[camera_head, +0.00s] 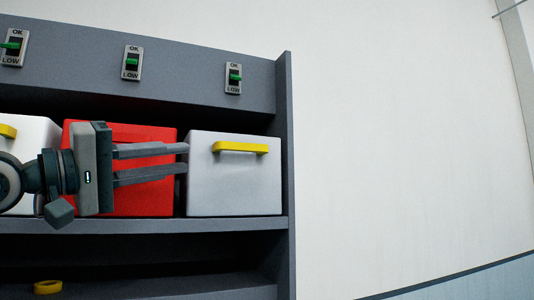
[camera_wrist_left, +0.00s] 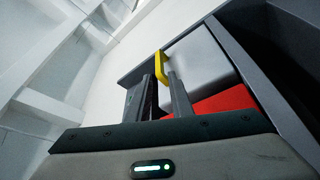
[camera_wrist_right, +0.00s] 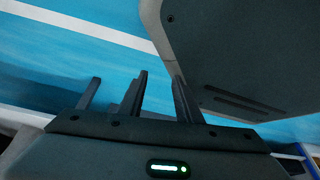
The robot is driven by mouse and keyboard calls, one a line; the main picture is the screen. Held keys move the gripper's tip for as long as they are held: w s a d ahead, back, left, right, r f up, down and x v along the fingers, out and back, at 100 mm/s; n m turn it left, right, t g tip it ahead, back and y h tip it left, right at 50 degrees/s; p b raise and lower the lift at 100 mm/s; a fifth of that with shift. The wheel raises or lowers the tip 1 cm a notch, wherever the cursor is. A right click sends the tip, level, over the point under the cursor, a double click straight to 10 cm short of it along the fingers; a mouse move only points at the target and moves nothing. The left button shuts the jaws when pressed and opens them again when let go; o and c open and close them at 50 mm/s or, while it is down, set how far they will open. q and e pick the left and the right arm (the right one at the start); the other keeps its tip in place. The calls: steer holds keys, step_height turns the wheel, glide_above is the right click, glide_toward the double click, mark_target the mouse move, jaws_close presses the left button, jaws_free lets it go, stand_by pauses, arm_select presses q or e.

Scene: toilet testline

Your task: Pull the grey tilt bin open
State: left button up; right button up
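The grey tilt bin (camera_head: 235,182) sits at the right end of the shelf row, its front upright and closed. Its yellow bar handle (camera_head: 240,147) runs across the upper front. My left gripper (camera_head: 187,160) reaches in from the left, across the red bin, with its fingers apart and empty. Its tips are by the grey bin's left edge, left of the handle. In the left wrist view the handle (camera_wrist_left: 160,67) shows just beyond the fingertips, with the grey bin (camera_wrist_left: 203,60) behind. My right gripper (camera_wrist_right: 161,77) shows only in its wrist view, open and empty.
The red bin (camera_head: 150,134) stands beside the grey one, partly hidden by my left gripper. A white bin (camera_head: 40,130) is at far left. The rack's side panel (camera_head: 287,140) borders the grey bin. A yellow ring-like object (camera_head: 47,287) shows below. Wall lies right.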

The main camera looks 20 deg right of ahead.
mark_target(237, 147)
arm_select(q)
steer(key=shift+a+r, duration=0.3)
steer(key=shift+a, duration=0.05)
arm_select(e)
steer(key=shift+w+d+r, duration=0.1)
steer(key=shift+d, duration=0.1)
arm_select(q)
steer(key=shift+d, duration=0.1)
